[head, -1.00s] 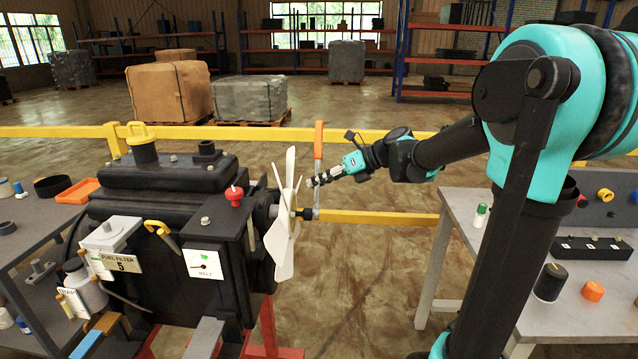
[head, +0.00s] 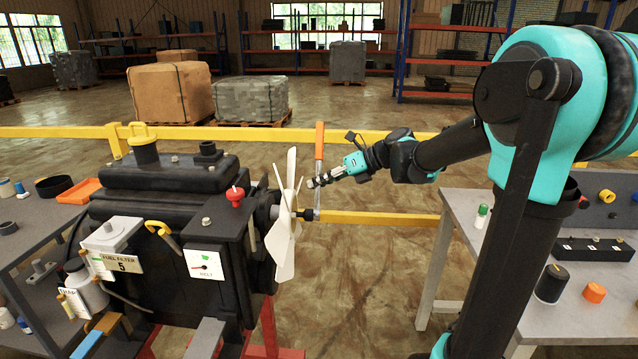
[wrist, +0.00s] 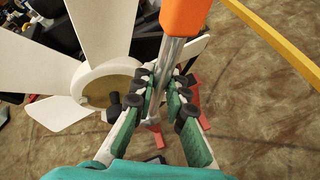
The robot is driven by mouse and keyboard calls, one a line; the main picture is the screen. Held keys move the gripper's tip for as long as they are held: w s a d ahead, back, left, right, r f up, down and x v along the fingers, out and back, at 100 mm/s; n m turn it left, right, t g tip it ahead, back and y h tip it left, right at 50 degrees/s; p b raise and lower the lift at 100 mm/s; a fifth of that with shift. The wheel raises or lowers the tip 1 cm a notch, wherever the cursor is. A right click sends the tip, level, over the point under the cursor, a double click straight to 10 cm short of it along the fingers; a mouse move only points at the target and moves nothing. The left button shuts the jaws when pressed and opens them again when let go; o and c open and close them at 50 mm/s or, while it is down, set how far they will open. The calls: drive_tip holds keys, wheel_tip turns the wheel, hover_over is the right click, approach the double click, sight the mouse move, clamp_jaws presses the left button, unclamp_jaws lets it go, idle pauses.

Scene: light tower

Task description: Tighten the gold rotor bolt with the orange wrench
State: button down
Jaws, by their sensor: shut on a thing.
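The orange wrench stands upright in the head view, its orange handle (head: 319,140) on top and its silver shank below. My gripper (head: 314,183) is shut on the shank, just right of the white fan rotor (head: 284,245). In the wrist view my fingers (wrist: 168,95) close around the silver shank (wrist: 170,60), below the orange handle (wrist: 197,14). The wrench's lower end reaches a dark piece (head: 307,214) at the rotor's centre. The rotor's gold hub face (wrist: 100,92) shows in the wrist view. The bolt is too small and hidden to tell its seating.
The black engine (head: 160,210) carries the rotor on its right side. A yellow rail (head: 375,218) runs behind the wrench. A grey bench (head: 455,225) with knobs stands right; another bench with an orange tray (head: 81,190) stands left. The floor between is clear.

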drive_tip(key=shift+a, duration=0.75)
idle(0.3)
drive_tip(key=c, duration=2.1)
unclamp_jaws()
clamp_jaws()
drive_tip(key=shift+w, duration=0.1)
drive_tip(key=shift+w+f+m+g, duration=0.2)
drive_tip(key=shift+w+m+g, duration=0.1)
drive_tip(key=shift+w+g, duration=0.25)
